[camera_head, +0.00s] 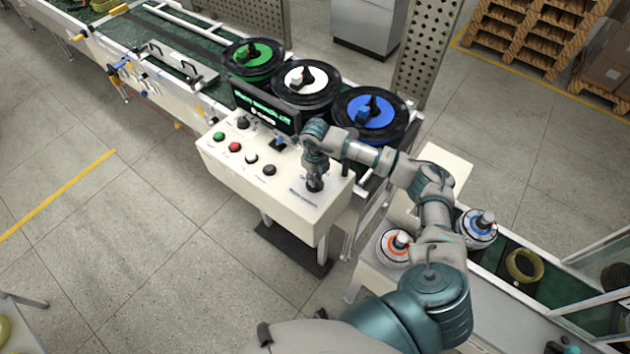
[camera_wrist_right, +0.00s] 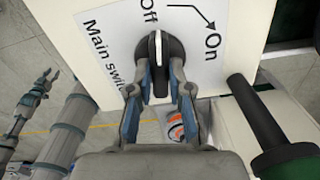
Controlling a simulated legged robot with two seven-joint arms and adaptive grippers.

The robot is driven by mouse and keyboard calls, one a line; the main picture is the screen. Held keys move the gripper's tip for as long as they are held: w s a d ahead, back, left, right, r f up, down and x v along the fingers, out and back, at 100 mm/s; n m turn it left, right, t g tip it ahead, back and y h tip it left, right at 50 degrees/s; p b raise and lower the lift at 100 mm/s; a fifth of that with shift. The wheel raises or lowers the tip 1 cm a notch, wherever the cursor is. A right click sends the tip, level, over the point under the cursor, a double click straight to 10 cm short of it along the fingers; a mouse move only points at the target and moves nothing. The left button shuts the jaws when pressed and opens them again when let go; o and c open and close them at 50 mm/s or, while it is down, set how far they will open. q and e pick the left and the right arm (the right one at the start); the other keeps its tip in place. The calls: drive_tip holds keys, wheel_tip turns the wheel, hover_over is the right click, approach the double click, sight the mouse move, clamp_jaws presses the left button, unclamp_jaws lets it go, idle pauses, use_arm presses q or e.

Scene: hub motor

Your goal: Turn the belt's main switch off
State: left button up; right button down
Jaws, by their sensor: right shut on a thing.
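The main switch (camera_wrist_right: 157,44) is a round black rotary knob with a white mark on its handle. It sits on a white plate (camera_wrist_right: 105,35) lettered "Main switch", "Off" and "On", with an arrow curving from Off towards On. The white mark points up in the right wrist view, close to the "Off" lettering. My right gripper (camera_wrist_right: 160,82) is shut on the switch handle, one finger on each side. In the head view my right gripper (camera_head: 315,180) points down onto the right end of the cream control box (camera_head: 225,163). My left gripper does not clearly show.
The box carries green (camera_head: 219,136), red (camera_head: 235,147), white and black buttons, left of my gripper. A dark display (camera_head: 264,108) stands behind. Three spools, green, white and blue (camera_head: 372,112), lie beyond. Motor parts (camera_head: 396,246) stand near my right arm.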

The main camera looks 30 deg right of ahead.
drive_tip(key=shift+f+n+b, duration=0.1)
drive_tip(key=shift+n+b, duration=0.45)
drive_tip(key=shift+n, duration=0.45)
drive_tip(key=c, duration=1.1)
unclamp_jaws()
drive_tip(key=shift+w, duration=0.1)
drive_tip(key=shift+w+f, duration=0.1)
drive_tip(key=shift+w, duration=0.05)
wheel_tip(320, 180, up, 12)
drive_tip(key=shift+w+d+f, duration=0.1)
